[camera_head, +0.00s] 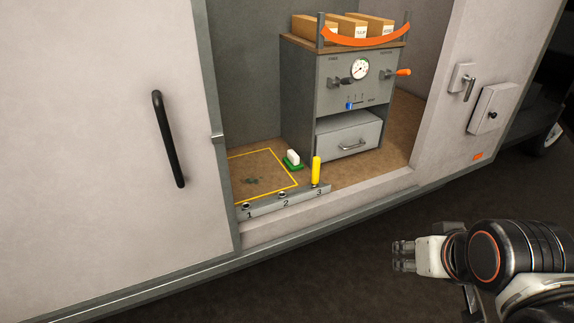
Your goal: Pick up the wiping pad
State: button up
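The wiping pad (293,162) has a green base with a white block-shaped grip on top. It rests on the brown floor inside the open compartment, just right of the yellow-outlined square and left of the grey cabinet. My gripper (400,256) is outside the compartment at the lower right, over the dark ground. It is well apart from the pad and appears empty. Its fingers are small in view and I cannot tell how far they are parted.
A yellow peg (316,171) stands at hole 3 of a numbered rail (284,202) in front of the pad. Dark green specks (251,181) lie inside the yellow outline. A grey cabinet (296,98) stands behind. A white sliding door (105,130) covers the left; a raised sill (330,205) fronts the opening.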

aim_at(292, 160)
jog(key=i+l+u, duration=0.1)
jog(key=i, duration=0.4)
jog(key=i+l+u, duration=0.15)
jog(key=i, duration=0.3)
jog(key=i+l+u, duration=0.1)
jog(key=i+l, duration=0.2)
jog(key=i, duration=0.15)
jog(key=i+l+u, duration=0.1)
jog(key=i+l, duration=0.15)
jog(key=i, duration=0.25)
